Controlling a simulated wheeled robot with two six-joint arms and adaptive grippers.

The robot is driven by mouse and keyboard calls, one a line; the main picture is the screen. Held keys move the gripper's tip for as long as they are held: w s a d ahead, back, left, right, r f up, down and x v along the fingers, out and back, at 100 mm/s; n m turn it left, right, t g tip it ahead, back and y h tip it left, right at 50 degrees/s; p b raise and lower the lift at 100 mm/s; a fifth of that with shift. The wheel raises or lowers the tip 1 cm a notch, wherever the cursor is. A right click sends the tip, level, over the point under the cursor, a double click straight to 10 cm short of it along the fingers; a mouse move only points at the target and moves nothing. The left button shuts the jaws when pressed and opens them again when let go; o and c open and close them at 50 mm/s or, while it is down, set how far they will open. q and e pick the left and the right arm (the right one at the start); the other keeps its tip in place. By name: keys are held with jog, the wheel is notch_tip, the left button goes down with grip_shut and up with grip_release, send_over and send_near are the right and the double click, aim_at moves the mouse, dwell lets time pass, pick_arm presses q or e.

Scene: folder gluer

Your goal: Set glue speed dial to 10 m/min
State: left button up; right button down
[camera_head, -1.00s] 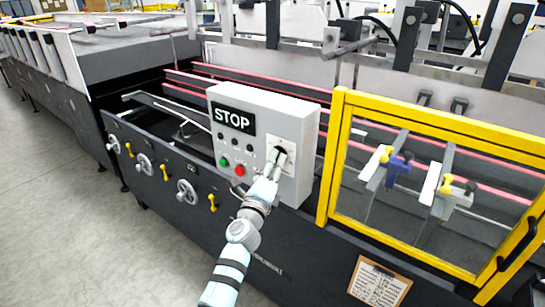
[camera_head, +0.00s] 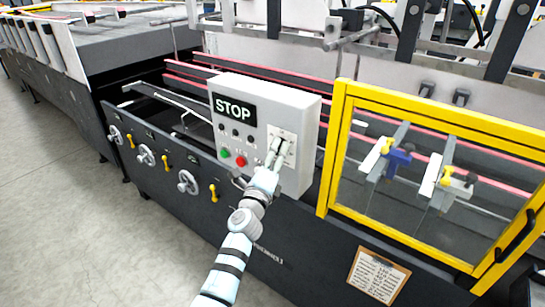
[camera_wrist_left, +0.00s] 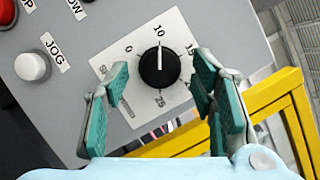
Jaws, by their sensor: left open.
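The glue speed dial is a black round knob (camera_wrist_left: 159,66) with a white pointer line, on a white scale plate (camera_head: 289,140) at the right of the grey control box. In the left wrist view the pointer faces the 10 mark. My left gripper (camera_head: 279,149) is at the dial and hides most of it in the head view. In the wrist view its teal-padded fingers (camera_wrist_left: 160,72) are open, one on each side of the knob, with visible gaps to it. Their depth relative to the knob is hard to tell. My right gripper is not in view.
The control box (camera_head: 306,118) bears a STOP sign, a green button (camera_head: 225,153) and a red button (camera_head: 241,160). The white JOG button (camera_wrist_left: 31,67) is left of the dial. A yellow-framed guard (camera_head: 333,150) stands close on the right. Floor at left is clear.

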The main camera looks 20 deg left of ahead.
pick_arm(q)
jog(key=s+a+f+m+h+b, duration=0.35)
jog(key=s+m+b, duration=0.25)
jog(key=m+b, duration=0.25)
jog(key=s+a+f+m+h+b, duration=0.2)
jog(key=s+f+m+h+b, duration=0.15)
jog(key=s+m+b, duration=0.4)
jog(key=a+f+n+g+y, duration=0.1)
jog(key=a+f+n+y, duration=0.2)
jog(key=f+n, duration=0.5)
jog(key=w+a+f+n+g+y+p, duration=0.1)
jog(key=a+f+n+y, duration=0.2)
jog(key=f+n, duration=0.5)
notch_tip(320, 180, down, 7)
jog(key=shift+w+a+r+n+g+y, duration=0.2)
jog(key=shift+w+a+n+g+y, duration=0.1)
jog(key=shift+a, duration=0.15)
